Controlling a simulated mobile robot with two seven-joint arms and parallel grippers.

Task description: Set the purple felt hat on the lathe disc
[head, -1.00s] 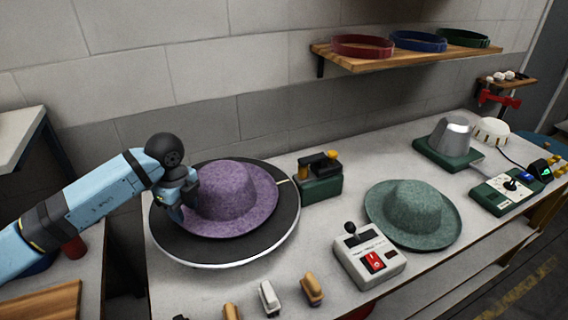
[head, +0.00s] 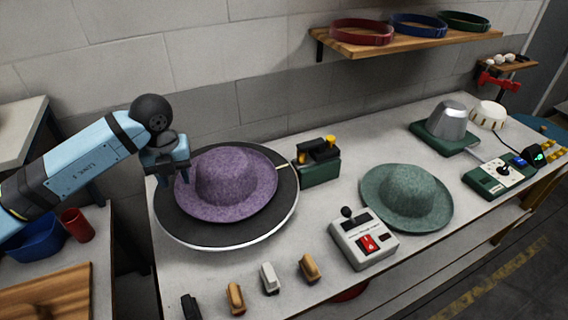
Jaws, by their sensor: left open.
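The purple felt hat (head: 226,180) sits brim down on the dark round lathe disc (head: 228,232), which has a pale metal edge. The hat lies a little toward the back of the disc, and a wider strip of disc shows in front of it. My left gripper (head: 170,182) is open and empty at the hat's left side, with its fingers pointing down beside the left edge of the brim. Whether a fingertip touches the brim I cannot tell. My right gripper is not in the head view.
A green felt hat (head: 406,194) lies to the right. A control box (head: 364,240) with a red switch stands before it. A green tool block (head: 319,164) is close by the disc's right edge. Several small blocks (head: 269,279) line the front. A shelf (head: 400,42) holds coloured bands.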

